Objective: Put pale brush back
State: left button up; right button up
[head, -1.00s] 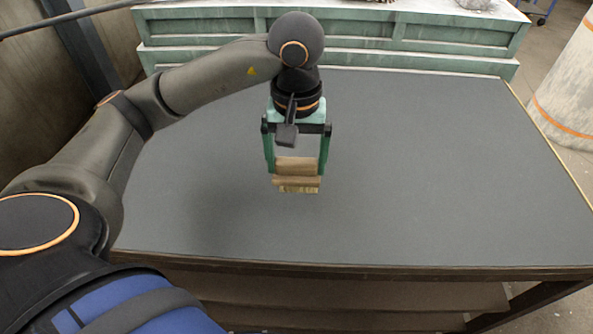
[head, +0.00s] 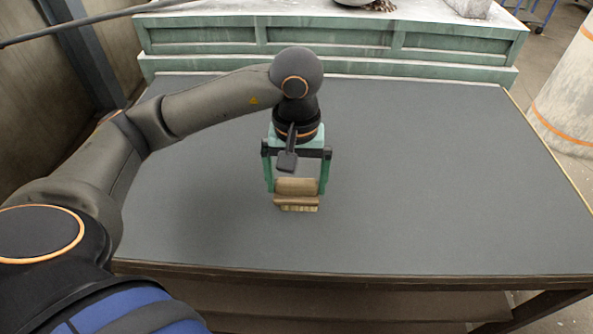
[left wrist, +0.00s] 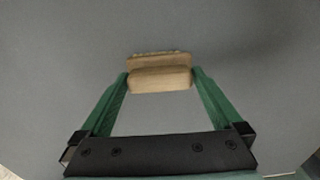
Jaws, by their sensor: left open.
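The pale brush (head: 297,203) has a light wooden body with short pale bristles at its lower edge. It is on the grey tabletop, near the middle of the table's front part. My left gripper (head: 296,188) points down with its green fingers open, one on each side of the brush. In the left wrist view the brush (left wrist: 160,80) sits between the fingertips of the left gripper (left wrist: 160,73), with only a narrow gap at each side. My right gripper is not in view.
The grey tabletop (head: 430,180) is clear around the brush. A green weathered chest (head: 330,40) stands behind the table with objects on top, cut off by the frame. A pale cylinder with orange bands (head: 570,95) stands at the right.

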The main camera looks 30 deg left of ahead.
aim_at(296, 180)
pick_arm(q)
jog(key=shift+r, duration=0.25)
notch_tip(296, 180, up, 12)
jog(key=p, duration=0.2)
jog(key=shift+f, duration=0.1)
